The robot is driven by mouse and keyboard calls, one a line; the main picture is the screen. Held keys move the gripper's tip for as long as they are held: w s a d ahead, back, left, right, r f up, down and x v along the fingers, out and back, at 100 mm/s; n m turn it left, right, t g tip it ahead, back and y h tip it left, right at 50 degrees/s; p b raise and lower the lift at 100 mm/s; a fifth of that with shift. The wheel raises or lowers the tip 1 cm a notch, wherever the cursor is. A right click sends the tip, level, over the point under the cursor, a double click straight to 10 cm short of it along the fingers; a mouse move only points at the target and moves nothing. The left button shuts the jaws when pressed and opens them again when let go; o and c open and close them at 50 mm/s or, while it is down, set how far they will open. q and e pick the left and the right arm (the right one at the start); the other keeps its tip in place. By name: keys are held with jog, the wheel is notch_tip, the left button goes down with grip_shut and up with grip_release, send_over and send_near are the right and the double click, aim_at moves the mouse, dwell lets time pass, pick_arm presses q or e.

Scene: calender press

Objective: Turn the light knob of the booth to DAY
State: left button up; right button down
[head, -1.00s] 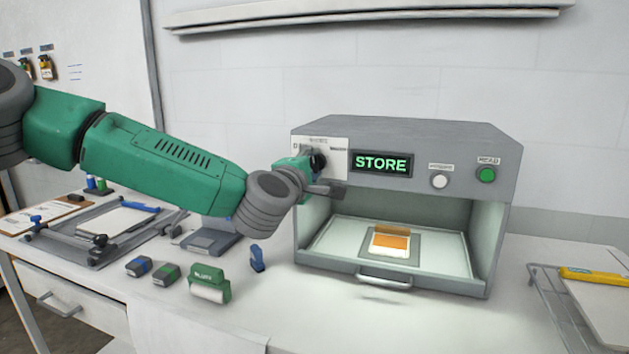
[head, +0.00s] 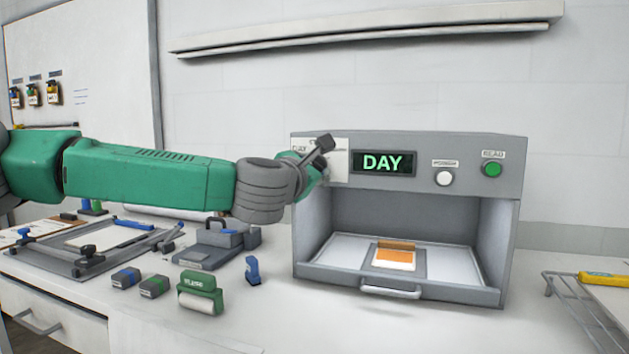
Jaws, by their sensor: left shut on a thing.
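The grey booth (head: 470,150) stands on the white bench against the wall. Its display (head: 383,163) reads DAY in green letters. The light knob is on the pale label plate (head: 340,165) left of the display; my left gripper hides it. My left gripper (head: 318,160) is at that plate, shut on the knob, with one dark finger pointing up and right. Inside the booth an orange and white sample (head: 396,256) lies on a grey square on the tray (head: 340,250). My right gripper is out of view.
A white button (head: 444,178) and a green READ button (head: 491,169) are right of the display. A green roller (head: 200,293), a blue clip-like item (head: 252,270) and small blocks lie left of the booth. A wire rack (head: 565,300) stands at the right.

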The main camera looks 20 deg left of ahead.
pick_arm(q)
jog(key=shift+f+n+b, duration=0.35)
jog(key=shift+f+n, duration=0.05)
jog(key=shift+f, duration=0.2)
jog(key=o, duration=1.1)
jog(key=shift+o, duration=0.2)
jog(key=shift+a+r, duration=0.1)
jog(key=shift+r, duration=0.05)
jog(key=shift+r, duration=0.1)
jog(key=s, duration=1.1)
jog(key=shift+s+a, duration=0.3)
jog(key=shift+s, duration=0.1)
